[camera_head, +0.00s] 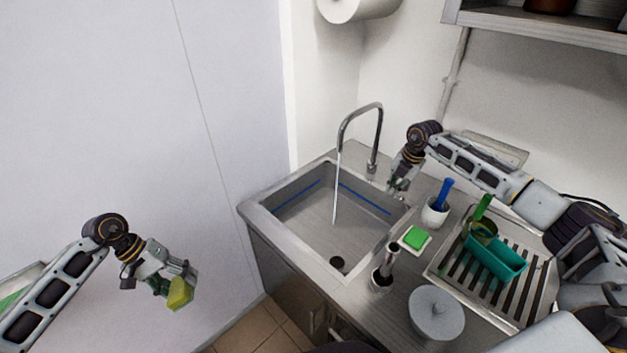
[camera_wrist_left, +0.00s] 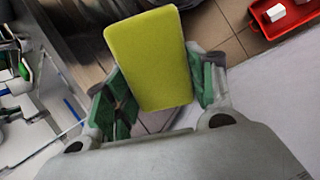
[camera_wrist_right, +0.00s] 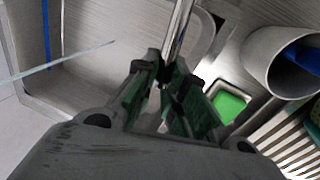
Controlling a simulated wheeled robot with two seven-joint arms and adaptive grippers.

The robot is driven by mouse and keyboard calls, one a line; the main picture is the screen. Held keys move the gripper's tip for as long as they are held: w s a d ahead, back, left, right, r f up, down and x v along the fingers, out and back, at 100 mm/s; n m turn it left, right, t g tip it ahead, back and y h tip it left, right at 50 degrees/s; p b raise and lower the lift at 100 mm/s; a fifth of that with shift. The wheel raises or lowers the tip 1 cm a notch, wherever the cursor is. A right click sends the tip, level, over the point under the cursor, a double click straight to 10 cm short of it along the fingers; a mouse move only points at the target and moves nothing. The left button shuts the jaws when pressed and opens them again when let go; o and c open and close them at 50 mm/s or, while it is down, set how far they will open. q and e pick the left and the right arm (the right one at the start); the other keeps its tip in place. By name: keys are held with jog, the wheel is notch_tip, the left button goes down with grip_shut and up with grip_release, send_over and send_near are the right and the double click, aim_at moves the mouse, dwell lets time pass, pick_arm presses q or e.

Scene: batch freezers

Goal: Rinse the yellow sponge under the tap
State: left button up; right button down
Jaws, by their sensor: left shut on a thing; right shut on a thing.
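The yellow sponge (camera_head: 181,293) is held in my left gripper (camera_head: 172,285), left of the sink and well away from it. In the left wrist view the sponge (camera_wrist_left: 150,58) stands between the green finger pads of the gripper (camera_wrist_left: 158,90). The tap (camera_head: 378,130) arches over the steel sink (camera_head: 300,232), and a thin stream of water (camera_head: 335,195) falls from its spout into the basin. My right gripper (camera_head: 398,190) is beside the tap's base, shut on a metal part of the tap (camera_wrist_right: 180,30); I cannot tell which part.
Right of the sink stand a cup with a blue handle (camera_head: 435,212), a green sponge (camera_head: 415,237), a metal cylinder (camera_head: 382,278), a lidded pot (camera_head: 437,312) and a drying rack (camera_head: 465,268) with a teal holder (camera_head: 497,258). Clear floor (camera_head: 270,325) shows at front left.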

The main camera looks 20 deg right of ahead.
jog(key=shift+s+d+r+n, duration=0.1)
jog(key=shift+s+d+n, duration=0.15)
jog(key=shift+d+n, duration=0.05)
jog(key=c, duration=1.5)
grip_release()
jog(key=shift+o, duration=0.2)
notch_tip(320, 180, up, 12)
jog(key=s+d, duration=0.1)
jog(key=s, duration=0.1)
jog(key=shift+d, duration=0.15)
jog(key=shift+f, duration=0.25)
